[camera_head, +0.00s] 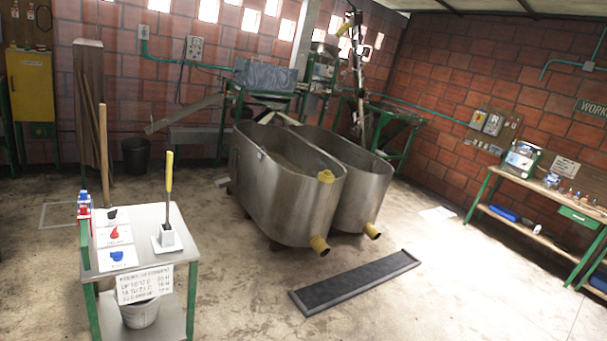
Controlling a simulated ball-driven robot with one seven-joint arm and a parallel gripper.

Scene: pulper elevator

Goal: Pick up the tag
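A small metal table (187,258) with green legs stands at the lower left. On its top lie white cards with a black piece (112,214), a red piece (115,232) and a blue piece (117,255). These small coloured pieces look tag-like, but I cannot tell whether any is the tag. A white sheet with handwritten lines (145,284) hangs at the table's front edge. My gripper is not in view.
A yellow-handled tool (168,190) stands in a white holder on the table, with small red and blue bottles (84,208) at its left edge. Two steel tanks (290,190) fill the middle. A dark mat (355,282) lies before them. A workbench (530,222) stands right. Floor between is open.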

